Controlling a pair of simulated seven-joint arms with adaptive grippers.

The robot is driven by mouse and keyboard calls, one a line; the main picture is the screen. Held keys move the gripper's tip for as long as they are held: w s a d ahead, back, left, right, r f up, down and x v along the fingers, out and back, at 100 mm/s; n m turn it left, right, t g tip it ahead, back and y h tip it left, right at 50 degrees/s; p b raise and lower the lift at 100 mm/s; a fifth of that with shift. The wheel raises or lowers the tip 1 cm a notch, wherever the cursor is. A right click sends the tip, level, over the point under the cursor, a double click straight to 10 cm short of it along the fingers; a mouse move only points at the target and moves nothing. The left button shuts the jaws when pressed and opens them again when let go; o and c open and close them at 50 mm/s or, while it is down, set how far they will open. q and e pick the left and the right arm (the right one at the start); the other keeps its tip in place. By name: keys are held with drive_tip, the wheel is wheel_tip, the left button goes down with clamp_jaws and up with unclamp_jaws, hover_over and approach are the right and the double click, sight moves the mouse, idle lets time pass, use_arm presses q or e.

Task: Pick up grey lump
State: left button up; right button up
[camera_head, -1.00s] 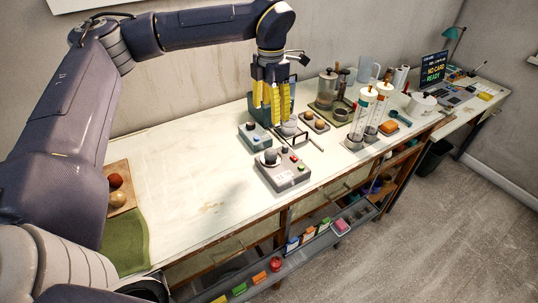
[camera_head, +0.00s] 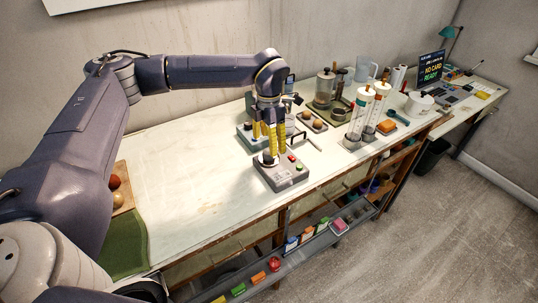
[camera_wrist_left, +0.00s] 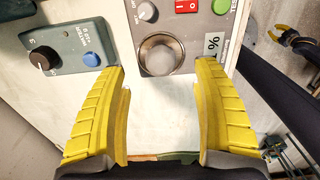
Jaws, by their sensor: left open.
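A round grey lump (camera_wrist_left: 160,55) sits in a metal-rimmed cup on a grey tester box (camera_wrist_left: 185,28). In the head view the grey lump (camera_head: 266,158) shows as a dark round shape at the box's left end, partly covered by a finger. My left gripper (camera_head: 268,146) points down over that end of the box. Its yellow fingers are open and empty. In the wrist view the fingertips lie to either side of the lump and a little below it in the picture, with a clear gap on both sides.
A teal box (camera_wrist_left: 68,50) with a black knob and blue button stands beside the tester. Behind are a tray with a tan ball (camera_head: 306,115) and two tall white-capped tubes (camera_head: 360,115).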

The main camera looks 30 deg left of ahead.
sight(269, 153)
use_arm(q)
drive_tip(key=shift+f, duration=2.5)
drive_tip(key=shift+d, duration=0.1)
drive_tip(key=shift+c, duration=0.5)
clamp_jaws()
drive_tip(key=shift+r, duration=0.1)
